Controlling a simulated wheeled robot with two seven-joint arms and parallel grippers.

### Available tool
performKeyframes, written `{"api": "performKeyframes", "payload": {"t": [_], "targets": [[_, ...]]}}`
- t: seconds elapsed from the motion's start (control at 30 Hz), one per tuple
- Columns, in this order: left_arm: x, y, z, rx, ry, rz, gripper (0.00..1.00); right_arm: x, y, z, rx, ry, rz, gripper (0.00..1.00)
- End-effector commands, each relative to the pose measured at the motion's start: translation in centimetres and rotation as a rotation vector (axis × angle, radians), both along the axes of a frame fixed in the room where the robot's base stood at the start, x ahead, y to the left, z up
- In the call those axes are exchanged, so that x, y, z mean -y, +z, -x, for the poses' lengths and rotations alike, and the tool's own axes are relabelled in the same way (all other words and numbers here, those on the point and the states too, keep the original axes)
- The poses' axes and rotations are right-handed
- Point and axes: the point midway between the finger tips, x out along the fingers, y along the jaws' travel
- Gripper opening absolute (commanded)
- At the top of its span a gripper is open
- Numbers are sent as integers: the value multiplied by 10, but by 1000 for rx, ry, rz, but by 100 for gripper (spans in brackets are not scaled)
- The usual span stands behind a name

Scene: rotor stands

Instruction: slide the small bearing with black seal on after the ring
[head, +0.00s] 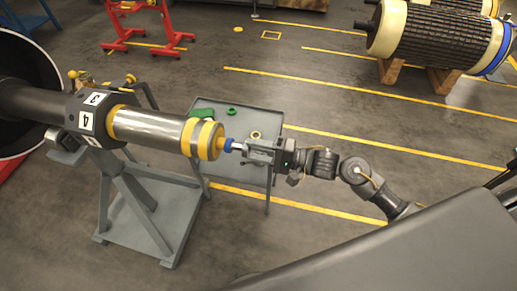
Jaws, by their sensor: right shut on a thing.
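The rotor shaft (150,126) lies in a stand at the left, its free end pointing right. A yellow ring (211,141) with a grey band sits around that end. A small blue round piece (229,144) is at the tip of the shaft, against or just off it. My right gripper (236,146) comes in from the right and is shut at the blue piece. No black seal can be made out at this size. A small pale ring with a dark middle (256,135) lies on the grey table behind the gripper. My left gripper is out of view.
The grey table (235,112) stands just behind the shaft end, with green parts (204,114) on it. The grey shaft stand (150,215) is below the shaft. A red stand (145,25) and a big rotor (437,37) on wooden blocks are farther back.

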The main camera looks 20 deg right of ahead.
Motion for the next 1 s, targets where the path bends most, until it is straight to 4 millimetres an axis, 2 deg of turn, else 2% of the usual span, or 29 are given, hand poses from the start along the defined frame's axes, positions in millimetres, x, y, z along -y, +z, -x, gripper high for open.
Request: {"api": "performKeyframes", "payload": {"t": [0.53,1.0], "targets": [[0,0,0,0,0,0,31,-2,0,-1,1,0,-1,26],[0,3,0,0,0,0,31,-13,0,-8,1,0,-2,26]]}}
